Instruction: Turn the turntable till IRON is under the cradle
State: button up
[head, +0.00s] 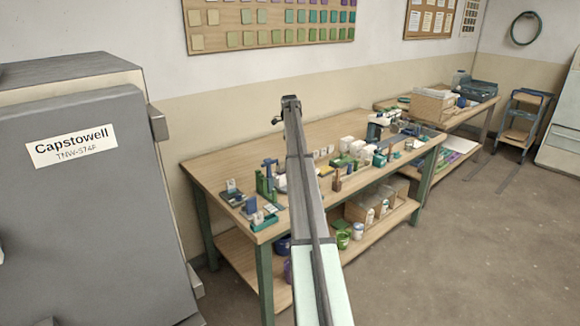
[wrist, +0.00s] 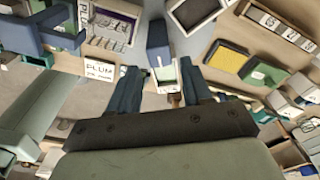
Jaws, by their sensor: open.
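My gripper (wrist: 158,78) is open in the wrist view, its two dark teal fingers apart. A blue upright piece (wrist: 158,42) with a small white label shows in the gap beyond the fingertips; I cannot tell whether it touches them. I cannot read IRON anywhere. I cannot clearly pick out the turntable or the cradle. A green and blue upright fixture (head: 265,180) stands on the bench in the head view, left of my arm.
The wooden workbench (head: 225,165) is crowded along its front with small blocks, boxes and fixtures; its back left is clear. A yellow-topped block (wrist: 226,56) and a green one (wrist: 263,72) lie right of my fingers. A grey cabinet (head: 90,220) stands left.

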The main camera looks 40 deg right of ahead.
jog(key=shift+f, duration=1.95)
jog(key=shift+c, duration=0.3)
grip_shut()
jog(key=n, duration=0.6)
jog(key=shift+n+t+h, duration=0.3)
jog(key=shift+n, duration=0.7)
jog(key=n, duration=0.8)
jog(key=shift+t, duration=0.4)
